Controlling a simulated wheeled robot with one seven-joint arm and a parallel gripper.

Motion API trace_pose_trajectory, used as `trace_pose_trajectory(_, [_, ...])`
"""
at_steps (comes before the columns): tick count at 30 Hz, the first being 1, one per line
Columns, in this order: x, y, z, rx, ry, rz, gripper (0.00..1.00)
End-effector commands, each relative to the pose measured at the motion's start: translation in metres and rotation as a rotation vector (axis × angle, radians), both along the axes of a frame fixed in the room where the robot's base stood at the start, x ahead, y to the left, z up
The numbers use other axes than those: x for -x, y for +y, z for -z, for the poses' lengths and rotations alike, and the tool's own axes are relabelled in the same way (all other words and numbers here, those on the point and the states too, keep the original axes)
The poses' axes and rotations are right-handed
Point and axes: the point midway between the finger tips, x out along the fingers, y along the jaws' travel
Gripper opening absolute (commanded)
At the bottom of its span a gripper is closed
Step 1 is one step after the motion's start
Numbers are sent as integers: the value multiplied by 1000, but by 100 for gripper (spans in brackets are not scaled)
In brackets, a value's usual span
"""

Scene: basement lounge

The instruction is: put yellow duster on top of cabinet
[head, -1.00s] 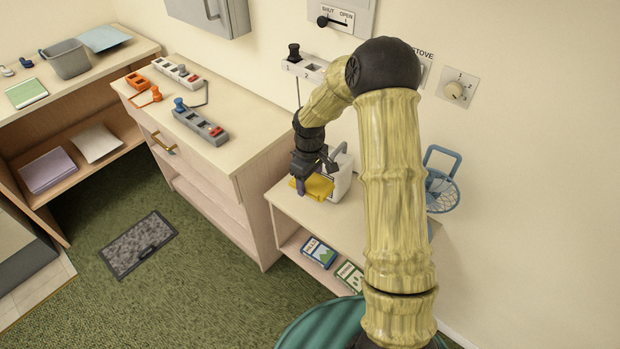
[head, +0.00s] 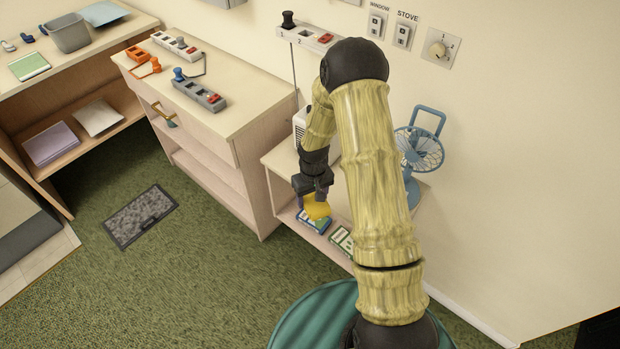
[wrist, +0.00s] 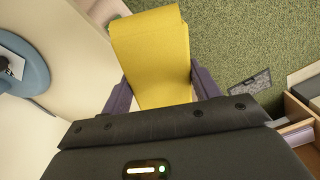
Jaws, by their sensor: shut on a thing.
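The yellow duster (head: 318,208) hangs from my gripper (head: 314,192), in front of the low side table's front edge in the head view. In the wrist view the duster (wrist: 152,55) lies between the two purple fingers (wrist: 155,88) and extends beyond them. My gripper is shut on it. The pale wooden cabinet (head: 236,112) stands to the left of the gripper, with its top higher than the side table. Several coloured switch strips sit toward the back and left of that top; its near right part is bare.
A blue fan (head: 420,150) and a partly hidden white appliance (head: 299,122) stand on the low side table (head: 281,161). Books (head: 340,240) lie on its lower shelf. A grey mat (head: 140,215) lies on the green carpet. A desk (head: 75,75) stands at left.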

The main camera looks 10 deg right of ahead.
Motion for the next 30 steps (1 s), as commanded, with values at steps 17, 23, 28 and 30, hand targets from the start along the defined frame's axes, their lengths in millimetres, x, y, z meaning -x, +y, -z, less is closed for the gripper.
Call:
trace_pose_trajectory(17, [21,-4,117,12,-4,194,39])
trace_pose_trajectory(23, [21,-4,116,12,-3,195,39])
trace_pose_trajectory(28, [21,-4,116,12,-3,194,39])
trace_pose_trajectory(30, [21,-4,116,12,-3,194,39])
